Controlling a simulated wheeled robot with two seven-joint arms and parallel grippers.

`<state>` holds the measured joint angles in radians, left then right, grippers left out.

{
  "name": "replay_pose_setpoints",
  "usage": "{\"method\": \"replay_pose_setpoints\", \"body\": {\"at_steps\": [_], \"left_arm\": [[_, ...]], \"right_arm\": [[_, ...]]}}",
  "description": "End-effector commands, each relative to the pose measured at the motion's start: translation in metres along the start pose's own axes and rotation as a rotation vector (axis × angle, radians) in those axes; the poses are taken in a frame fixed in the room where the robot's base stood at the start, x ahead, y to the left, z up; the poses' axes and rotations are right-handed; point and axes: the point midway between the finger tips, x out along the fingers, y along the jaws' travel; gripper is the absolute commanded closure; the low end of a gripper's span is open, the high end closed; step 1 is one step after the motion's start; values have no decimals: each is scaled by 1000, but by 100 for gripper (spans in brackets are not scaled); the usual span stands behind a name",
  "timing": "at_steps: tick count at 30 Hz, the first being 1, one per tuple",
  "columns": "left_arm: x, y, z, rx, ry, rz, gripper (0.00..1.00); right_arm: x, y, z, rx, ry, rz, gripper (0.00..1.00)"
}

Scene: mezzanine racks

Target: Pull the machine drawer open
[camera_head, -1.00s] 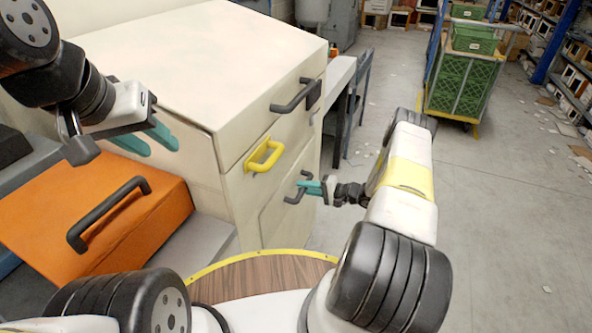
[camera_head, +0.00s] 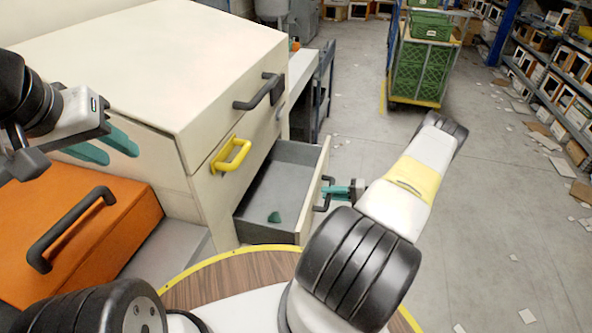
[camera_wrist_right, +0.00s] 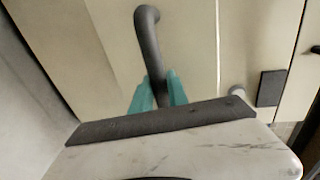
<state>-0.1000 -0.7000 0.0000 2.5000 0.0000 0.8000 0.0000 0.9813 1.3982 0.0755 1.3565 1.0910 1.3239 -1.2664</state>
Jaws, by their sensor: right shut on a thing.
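The cream machine cabinet (camera_head: 150,62) stands at the left of the head view. Its lower drawer (camera_head: 280,178) is pulled out, with a grey inside and a small teal piece (camera_head: 274,217) on its floor. My right gripper (camera_head: 335,191) is shut on the dark drawer handle (camera_head: 325,196). In the right wrist view the teal fingers (camera_wrist_right: 157,92) sit on either side of the handle bar (camera_wrist_right: 149,45). My left gripper (camera_head: 112,147) is open and empty, beside the cabinet's side and above an orange case.
The orange case (camera_head: 120,215) with a dark handle is at the left. A yellow handle (camera_head: 231,155) and an upper dark handle (camera_head: 260,91) stick out from the cabinet above the drawer. A trolley with green crates (camera_head: 422,60) stands at the back.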

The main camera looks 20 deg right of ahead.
Motion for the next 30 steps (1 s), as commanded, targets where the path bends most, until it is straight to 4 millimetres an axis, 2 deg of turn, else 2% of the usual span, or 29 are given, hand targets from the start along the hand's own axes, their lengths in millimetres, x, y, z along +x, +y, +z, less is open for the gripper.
{"method": "replay_pose_setpoints", "body": {"at_steps": [3,10,15,26,27,30], "left_arm": [[0,0,0,0,0,0,64],[0,0,0,0,0,0,64],[0,0,0,0,0,0,64],[0,0,0,0,0,0,64],[0,0,0,0,0,0,64],[0,0,0,0,0,0,64]], "right_arm": [[-23,6,0,2,3,2,100],[-48,11,1,1,0,1,100],[-55,12,1,2,0,0,100],[-56,13,1,2,-1,0,100],[-56,13,1,2,-1,0,76],[-56,12,0,1,-1,0,59]]}}
